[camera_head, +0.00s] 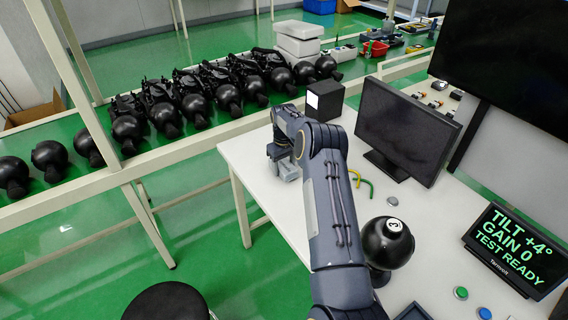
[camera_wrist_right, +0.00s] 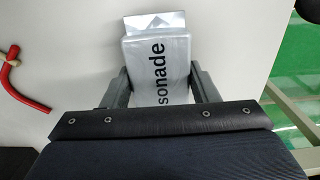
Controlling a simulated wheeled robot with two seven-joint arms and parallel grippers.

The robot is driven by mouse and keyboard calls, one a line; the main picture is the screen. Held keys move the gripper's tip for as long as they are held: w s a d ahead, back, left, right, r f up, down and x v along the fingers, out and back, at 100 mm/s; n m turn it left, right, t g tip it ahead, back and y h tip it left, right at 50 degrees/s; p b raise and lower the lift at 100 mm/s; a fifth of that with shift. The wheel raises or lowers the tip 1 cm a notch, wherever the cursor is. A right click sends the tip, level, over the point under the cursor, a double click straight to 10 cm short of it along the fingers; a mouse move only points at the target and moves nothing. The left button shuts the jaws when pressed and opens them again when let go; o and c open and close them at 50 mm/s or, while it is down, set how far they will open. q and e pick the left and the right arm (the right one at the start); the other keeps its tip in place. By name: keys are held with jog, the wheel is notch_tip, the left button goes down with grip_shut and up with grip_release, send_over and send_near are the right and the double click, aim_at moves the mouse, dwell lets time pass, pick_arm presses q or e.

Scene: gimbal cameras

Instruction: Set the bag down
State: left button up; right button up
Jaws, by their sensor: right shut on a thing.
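A silver-grey bag (camera_wrist_right: 158,72) with the dark lettering "sonade" sits between the two fingers of my right gripper (camera_wrist_right: 161,88) in the right wrist view. The fingers are closed against its sides, and its crimped end points away from me. In the head view my right gripper (camera_head: 280,154) is at the left edge of the white table (camera_head: 240,150), with the grey bag (camera_head: 289,172) partly hidden at it. I cannot tell whether the bag touches the tabletop. My left gripper is not in view.
A monitor (camera_head: 405,128), a black box (camera_head: 325,99), a black gimbal ball (camera_head: 387,243) and a text display (camera_head: 515,248) stand on the table. A rack of gimbals (camera_head: 215,85) is beyond the table.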

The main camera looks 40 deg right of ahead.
jog(key=shift+f, duration=0.1)
jog(key=o, duration=0.5)
jog(key=shift+f, duration=0.1)
jog(key=o, duration=0.5)
